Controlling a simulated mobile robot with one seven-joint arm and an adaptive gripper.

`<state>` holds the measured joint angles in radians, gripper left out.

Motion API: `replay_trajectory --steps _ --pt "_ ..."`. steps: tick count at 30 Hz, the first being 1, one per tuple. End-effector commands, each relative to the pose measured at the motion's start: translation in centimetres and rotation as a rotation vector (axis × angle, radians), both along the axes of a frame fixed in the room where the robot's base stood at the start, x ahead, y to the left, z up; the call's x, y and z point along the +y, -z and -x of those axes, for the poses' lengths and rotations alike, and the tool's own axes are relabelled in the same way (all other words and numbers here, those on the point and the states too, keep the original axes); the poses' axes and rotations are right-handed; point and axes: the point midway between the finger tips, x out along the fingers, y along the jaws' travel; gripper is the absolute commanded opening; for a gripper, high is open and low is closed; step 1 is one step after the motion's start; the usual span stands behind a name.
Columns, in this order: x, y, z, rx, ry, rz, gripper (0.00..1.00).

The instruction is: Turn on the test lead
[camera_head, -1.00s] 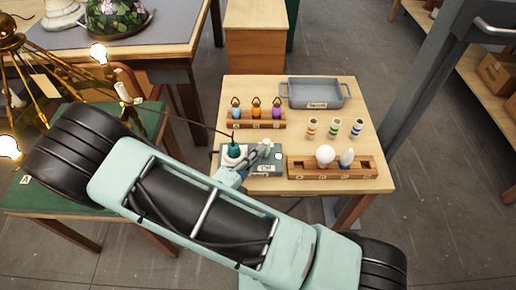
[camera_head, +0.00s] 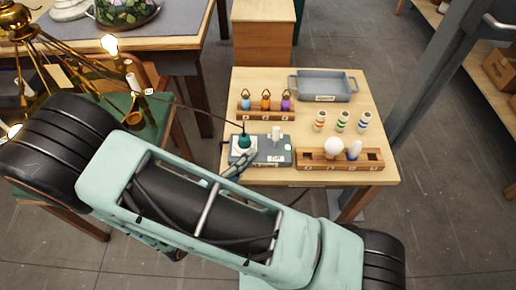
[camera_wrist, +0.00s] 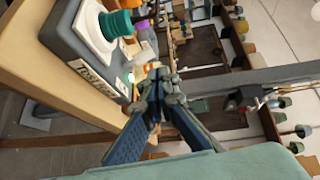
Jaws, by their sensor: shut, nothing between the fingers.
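The test lead's grey box (camera_head: 270,158) sits at the left front of the small wooden table; it also shows in the wrist view (camera_wrist: 85,45). A green plug (camera_head: 244,141) stands in its white socket, with a dark cord running up left; the plug also shows in the wrist view (camera_wrist: 118,24). A pale switch lever (camera_head: 276,132) stands up from the box. A small light (camera_head: 288,147) at its right glows pale green. My gripper (camera_wrist: 156,80) is shut and empty beside the box. In the head view its fingers (camera_head: 243,160) show at the box's front left, partly hidden by my arm.
A rack with three coloured lamps (camera_head: 264,116) and a grey tray (camera_head: 323,88) stand behind. Three striped tubes (camera_head: 342,121) stand at right. A wooden holder (camera_head: 330,165) with two bulbs is right of the box. A lit brass chandelier (camera_head: 22,28) is at left.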

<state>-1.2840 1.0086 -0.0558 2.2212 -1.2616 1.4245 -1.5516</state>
Motion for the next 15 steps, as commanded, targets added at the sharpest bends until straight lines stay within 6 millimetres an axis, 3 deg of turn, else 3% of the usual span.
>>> replay_trajectory --steps 6,15 --pt "2.3 -1.1 2.7 -0.001 -0.002 -0.003 0.0" --pt "2.9 -1.6 3.6 -0.001 0.0 0.001 0.0"
